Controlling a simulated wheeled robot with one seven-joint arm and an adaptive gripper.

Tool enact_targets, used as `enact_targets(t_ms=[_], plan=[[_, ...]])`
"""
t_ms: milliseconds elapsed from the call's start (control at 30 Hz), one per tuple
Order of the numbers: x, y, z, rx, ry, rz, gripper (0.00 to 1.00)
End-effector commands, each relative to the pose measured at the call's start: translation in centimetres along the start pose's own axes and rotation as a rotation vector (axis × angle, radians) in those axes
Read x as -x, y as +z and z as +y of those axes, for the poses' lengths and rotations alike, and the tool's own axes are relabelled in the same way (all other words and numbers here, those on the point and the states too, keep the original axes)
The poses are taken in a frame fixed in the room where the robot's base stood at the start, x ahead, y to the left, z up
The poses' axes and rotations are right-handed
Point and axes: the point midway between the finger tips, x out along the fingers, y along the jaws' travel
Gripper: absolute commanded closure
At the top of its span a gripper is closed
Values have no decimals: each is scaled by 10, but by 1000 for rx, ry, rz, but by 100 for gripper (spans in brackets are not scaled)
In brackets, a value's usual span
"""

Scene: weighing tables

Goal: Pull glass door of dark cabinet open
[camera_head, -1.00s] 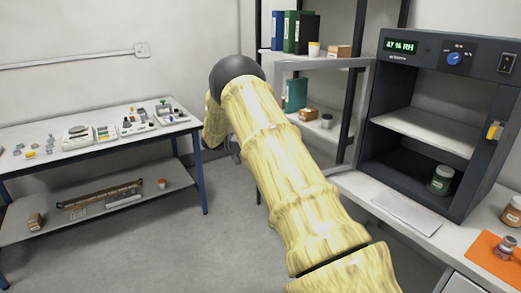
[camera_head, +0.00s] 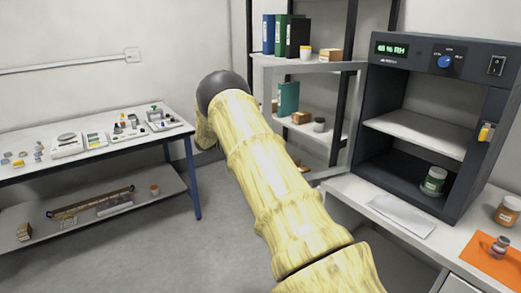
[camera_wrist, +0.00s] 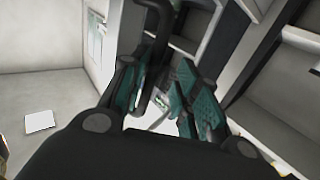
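The dark cabinet (camera_head: 388,100) stands on the right-hand table in the head view, its front uncovered and its shelf in plain sight. A light-framed glass door (camera_head: 318,67) appears swung out to the left of the cabinet; a shelf rack shows through it. In the wrist view my gripper (camera_wrist: 162,98) has its teal-padded fingers apart, with a gap between them. A dark bar, seemingly the door handle (camera_wrist: 151,32), is close beyond the left finger; I cannot tell whether it is between the fingers. In the head view my arm hides the gripper.
A yellow latch (camera_head: 486,132) is on the cabinet's right edge. A green-labelled jar (camera_head: 433,181) stands inside. A paper sheet (camera_head: 401,214), an orange mat (camera_head: 482,262) and jars lie on the table front. A left table (camera_head: 100,152) holds scales. Floor between tables is clear.

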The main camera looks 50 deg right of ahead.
Motion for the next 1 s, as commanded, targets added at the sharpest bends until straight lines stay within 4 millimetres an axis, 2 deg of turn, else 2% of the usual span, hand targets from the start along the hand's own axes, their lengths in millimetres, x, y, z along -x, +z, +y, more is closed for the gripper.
enact_targets(t_ms=[233,367,700,1000], plan=[[-2,2,1,3,5,2,68],[3,2,0,3,6,3,68],[52,3,1,1,0,4,68],[84,2,0,0,4,5,68]])
